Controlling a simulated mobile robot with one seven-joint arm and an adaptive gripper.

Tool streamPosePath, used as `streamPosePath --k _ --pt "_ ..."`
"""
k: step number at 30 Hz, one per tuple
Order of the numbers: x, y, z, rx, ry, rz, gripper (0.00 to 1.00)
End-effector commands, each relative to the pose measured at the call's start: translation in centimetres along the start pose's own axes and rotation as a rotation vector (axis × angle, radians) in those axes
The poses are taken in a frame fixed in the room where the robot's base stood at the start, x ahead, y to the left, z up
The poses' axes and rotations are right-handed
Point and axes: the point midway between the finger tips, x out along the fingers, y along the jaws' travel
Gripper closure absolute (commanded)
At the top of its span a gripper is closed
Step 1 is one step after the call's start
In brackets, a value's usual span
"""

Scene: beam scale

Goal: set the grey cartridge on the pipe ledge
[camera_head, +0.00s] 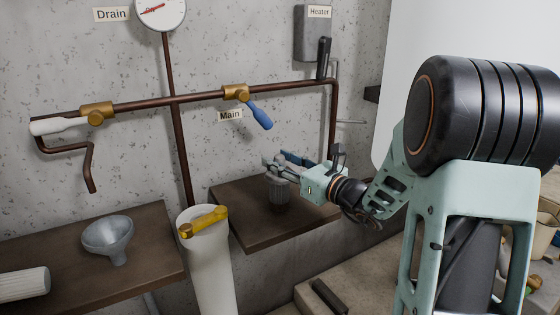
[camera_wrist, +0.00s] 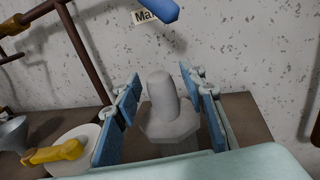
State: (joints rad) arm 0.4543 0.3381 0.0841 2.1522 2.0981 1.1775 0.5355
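The grey cartridge (camera_head: 279,191) is a ribbed cylinder, upright at the right brown ledge (camera_head: 243,228) beneath the pipes. It appears to stand on this ledge, with a dark patch under it. In the wrist view the cartridge (camera_wrist: 171,128) shows a narrow rounded top above a wider faceted collar. My gripper (camera_head: 287,162) is at the cartridge's top. Its blue-padded fingers (camera_wrist: 163,112) are apart on either side of the cartridge, with narrow gaps showing. The frames do not label which ledge is the pipe ledge.
A white cylinder (camera_head: 213,264) with a yellow handle (camera_head: 204,222) stands between the ledges. The left ledge (camera_head: 62,235) bears a grey funnel (camera_head: 108,234) and a white ribbed cylinder (camera_head: 22,285). A blue valve handle (camera_head: 261,115) hangs above my gripper.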

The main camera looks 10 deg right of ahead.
Motion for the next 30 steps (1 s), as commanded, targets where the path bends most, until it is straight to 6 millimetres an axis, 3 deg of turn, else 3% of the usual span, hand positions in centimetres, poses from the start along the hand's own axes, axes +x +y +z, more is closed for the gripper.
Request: streamPosePath --k 6,21,30 --pt "0.0 0.0 0.5 0.000 0.000 0.000 0.62" --pt "-9.8 -0.1 0.4 0.001 0.000 -0.004 0.62" --pt "-12.0 0.0 0.3 0.001 0.000 -0.001 0.62"
